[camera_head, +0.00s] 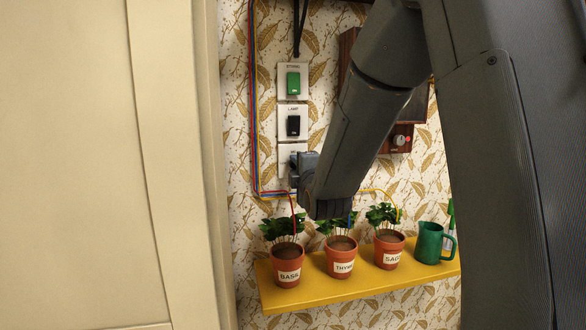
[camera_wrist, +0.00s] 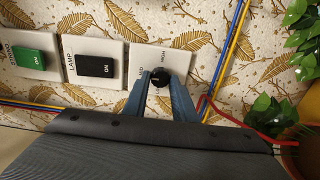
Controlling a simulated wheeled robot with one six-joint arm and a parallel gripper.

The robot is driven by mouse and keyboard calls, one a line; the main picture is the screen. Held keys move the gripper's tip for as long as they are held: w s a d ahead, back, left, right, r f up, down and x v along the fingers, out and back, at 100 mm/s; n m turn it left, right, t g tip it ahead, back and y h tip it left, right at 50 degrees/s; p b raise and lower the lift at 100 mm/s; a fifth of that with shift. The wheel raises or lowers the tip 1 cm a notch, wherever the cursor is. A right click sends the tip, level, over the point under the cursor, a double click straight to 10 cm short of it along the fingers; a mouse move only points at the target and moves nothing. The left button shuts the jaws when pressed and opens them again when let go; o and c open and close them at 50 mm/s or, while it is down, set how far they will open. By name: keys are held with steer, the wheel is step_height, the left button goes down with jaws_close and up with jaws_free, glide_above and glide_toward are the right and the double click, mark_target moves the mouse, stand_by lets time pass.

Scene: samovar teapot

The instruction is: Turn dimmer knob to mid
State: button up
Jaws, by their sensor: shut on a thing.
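The dimmer knob (camera_wrist: 160,77) is a round black knob on a white wall plate (camera_wrist: 176,58), marked MID and HIGH, in the wrist view. My gripper (camera_wrist: 160,86) has its two blue-grey fingers on either side of the knob and is shut on it. A light mark shows on the knob's face, but its exact direction is too small to tell. In the head view, my gripper (camera_head: 300,165) is at the lowest wall plate (camera_head: 285,152), and my arm hides the knob there.
Above the dimmer are a black lamp switch (camera_head: 293,125) and a green switch (camera_head: 293,83). Coloured wires (camera_head: 254,120) run down beside the plates. Below, a yellow shelf (camera_head: 330,292) holds three potted herbs (camera_head: 341,258) and a green mug (camera_head: 429,243). A beige panel (camera_head: 90,160) stands left.

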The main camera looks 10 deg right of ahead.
steer(key=o, duration=1)
steer(key=shift+o, duration=0.2)
steer(key=s+b, duration=0.1)
steer(key=s, duration=0.6)
steer(key=shift+s, duration=0.4)
